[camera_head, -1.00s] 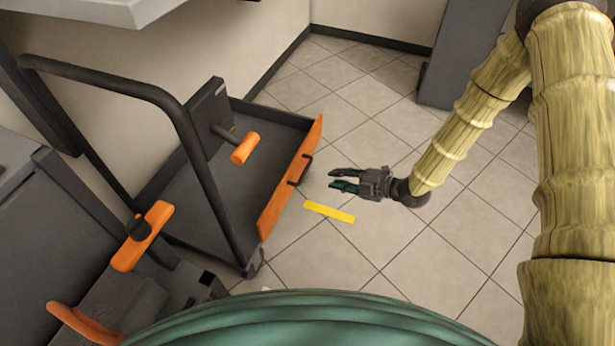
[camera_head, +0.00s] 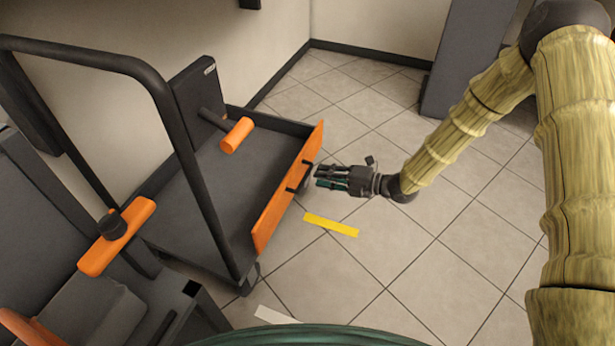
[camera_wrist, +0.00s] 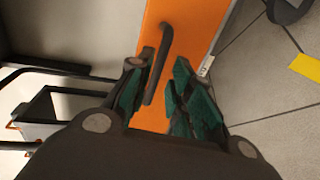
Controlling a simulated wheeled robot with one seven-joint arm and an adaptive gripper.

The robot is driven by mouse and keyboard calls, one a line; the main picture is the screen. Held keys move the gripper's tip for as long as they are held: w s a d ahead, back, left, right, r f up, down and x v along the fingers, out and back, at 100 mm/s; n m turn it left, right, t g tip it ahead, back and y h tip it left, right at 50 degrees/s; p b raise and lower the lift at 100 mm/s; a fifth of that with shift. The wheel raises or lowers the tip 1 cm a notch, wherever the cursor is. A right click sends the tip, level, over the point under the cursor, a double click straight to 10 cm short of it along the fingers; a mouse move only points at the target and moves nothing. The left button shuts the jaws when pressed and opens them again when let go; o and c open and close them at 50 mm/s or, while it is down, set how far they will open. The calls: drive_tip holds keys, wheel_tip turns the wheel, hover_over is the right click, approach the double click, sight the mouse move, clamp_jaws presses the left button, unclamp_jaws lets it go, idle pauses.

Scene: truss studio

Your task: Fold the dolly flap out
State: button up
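The dolly (camera_head: 190,215) has a dark grey bed and a black tubular push bar, at the left of the head view. Its flap, an orange panel (camera_head: 270,213), stands upright along the bed's right edge. A black bar handle (camera_head: 296,180) sits on the flap's outer face. My gripper (camera_head: 316,178) is right beside the handle. In the wrist view the orange flap (camera_wrist: 196,28) fills the middle, and the handle (camera_wrist: 165,45) runs down between the green-padded fingers of my gripper (camera_wrist: 157,92). The fingers are apart, with a gap at the handle; contact is not clear.
A yellow strip (camera_head: 331,225) lies on the tiled floor below my gripper. An orange knob on a lever (camera_head: 237,135) stands over the bed. A grey cabinet (camera_head: 465,60) is at the back. The floor right of the flap is open.

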sight(307, 172)
drive_tip(key=shift+b+x, duration=0.95)
drive_tip(key=shift+x, duration=2)
drive_tip(key=shift+c, duration=0.4)
clamp_jaws()
